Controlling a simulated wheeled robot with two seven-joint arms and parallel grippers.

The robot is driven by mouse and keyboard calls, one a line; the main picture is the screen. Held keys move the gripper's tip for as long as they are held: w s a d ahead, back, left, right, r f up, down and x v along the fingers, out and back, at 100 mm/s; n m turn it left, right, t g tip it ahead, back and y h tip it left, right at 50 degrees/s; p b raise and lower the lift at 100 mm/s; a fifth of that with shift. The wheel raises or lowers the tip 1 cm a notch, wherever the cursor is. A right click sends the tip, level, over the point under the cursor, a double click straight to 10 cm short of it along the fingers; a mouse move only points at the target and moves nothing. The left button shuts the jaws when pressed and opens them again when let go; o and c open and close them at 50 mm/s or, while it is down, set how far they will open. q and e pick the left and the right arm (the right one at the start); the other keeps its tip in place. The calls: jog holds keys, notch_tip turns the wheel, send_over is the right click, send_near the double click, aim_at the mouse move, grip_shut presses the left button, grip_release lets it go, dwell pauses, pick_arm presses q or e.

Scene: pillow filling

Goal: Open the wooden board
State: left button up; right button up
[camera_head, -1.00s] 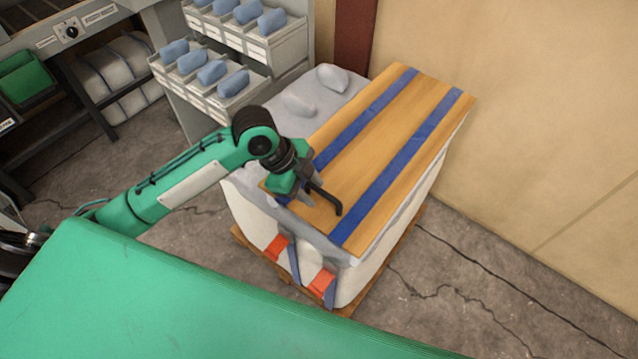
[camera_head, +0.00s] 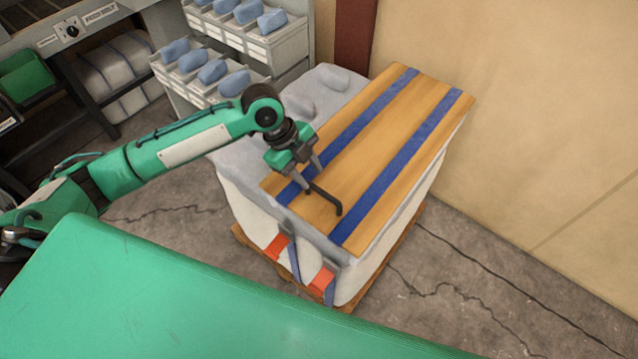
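The wooden board (camera_head: 385,130) is a long light-brown panel crossed lengthwise by two blue straps. It lies flat on top of a large white block (camera_head: 395,235). A dark bent handle (camera_head: 328,203) sits near the board's front end. My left gripper (camera_head: 309,177) is over the board's front left part, pointing down, just above the handle's left end. Its two fingers look apart, with nothing visibly held between them. Whether a finger touches the handle cannot be told. My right gripper is not in view.
The white block stands on a wooden pallet (camera_head: 343,306), with orange buckles (camera_head: 321,281) on its front. Grey shelving with blue pieces (camera_head: 211,72) stands behind left. A beige wall (camera_head: 530,110) is close on the right. Cracked floor is clear at front right.

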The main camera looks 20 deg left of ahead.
aim_at(322, 192)
pick_arm(q)
jog(key=x, duration=0.6)
jog(key=shift+p, duration=0.4)
jog(key=shift+c, duration=0.5)
grip_shut()
